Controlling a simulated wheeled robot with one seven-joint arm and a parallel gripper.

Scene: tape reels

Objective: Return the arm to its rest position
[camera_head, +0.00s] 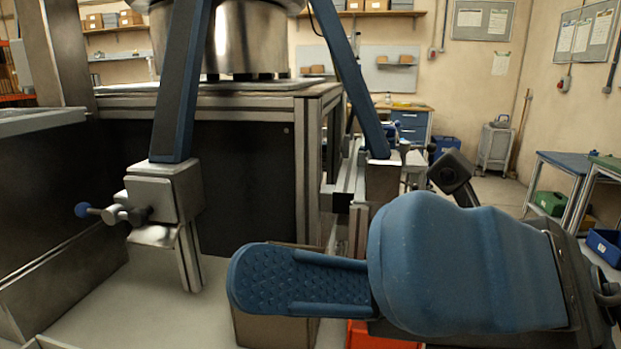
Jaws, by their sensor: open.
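My gripper (300,279) reaches in from the lower right, pointing left. It has a blue cover and a long blue finger with a studded pad. Only one finger shows clearly; the other is hidden. The gripper is open, and nothing is seen held in it. It hangs over a brown box (262,331), whose top the finger partly covers. From this one view I cannot tell the height gap between them. No tape reel can be made out.
A steel bowl (243,38) stands on a framed machine (240,150) with two sloping blue bars. A metal bracket with a blue knob (82,210) juts out at left. A red bin (378,338) sits below my gripper. Benches (575,165) stand at right; open floor lies beyond.

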